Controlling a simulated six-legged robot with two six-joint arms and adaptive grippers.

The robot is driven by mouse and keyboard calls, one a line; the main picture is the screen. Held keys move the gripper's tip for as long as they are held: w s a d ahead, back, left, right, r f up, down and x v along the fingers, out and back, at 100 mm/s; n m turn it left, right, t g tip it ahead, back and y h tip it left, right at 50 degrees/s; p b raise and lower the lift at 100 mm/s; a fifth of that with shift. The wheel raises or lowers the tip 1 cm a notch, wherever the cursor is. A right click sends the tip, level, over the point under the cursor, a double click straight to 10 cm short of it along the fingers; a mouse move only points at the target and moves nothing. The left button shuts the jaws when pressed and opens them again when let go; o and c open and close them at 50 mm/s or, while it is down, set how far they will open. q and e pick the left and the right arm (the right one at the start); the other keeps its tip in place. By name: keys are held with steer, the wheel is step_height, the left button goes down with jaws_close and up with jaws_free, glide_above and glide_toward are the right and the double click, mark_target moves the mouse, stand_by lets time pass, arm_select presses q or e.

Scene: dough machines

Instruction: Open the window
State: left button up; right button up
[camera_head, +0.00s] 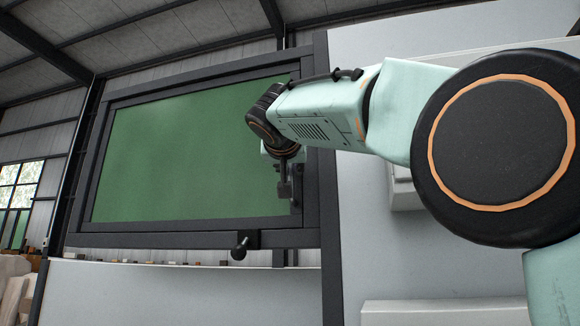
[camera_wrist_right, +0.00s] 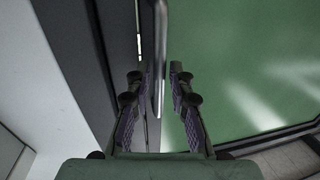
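The window (camera_head: 190,155) is a large green pane in a dark frame, filling the left and middle of the head view. My right gripper (camera_head: 290,188) is at the pane's right edge, in front of the frame. In the right wrist view the right gripper (camera_wrist_right: 158,88) is open, with its two padded fingers on either side of a slim vertical metal handle (camera_wrist_right: 160,45). The handle runs beside the dark frame and the green pane (camera_wrist_right: 240,60). A gap shows between the handle and the right-hand finger; contact with the left-hand finger is unclear. My left gripper is out of view.
A dark knob (camera_head: 240,248) sticks out from the frame's lower edge. A white machine panel (camera_head: 375,220) stands right of the frame, with a ledge (camera_head: 440,311) low at the right. A light panel (camera_head: 150,295) lies below the window.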

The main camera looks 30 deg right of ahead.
steer(key=shift+s+d, duration=0.1)
steer(key=shift+s, duration=0.1)
steer(key=shift+c, duration=0.7)
steer(key=shift+r, duration=0.1)
steer(key=shift+c, duration=0.8)
steer(key=shift+a, duration=0.35)
jaws_close()
steer(key=shift+d, duration=0.1)
steer(key=shift+d, duration=0.1)
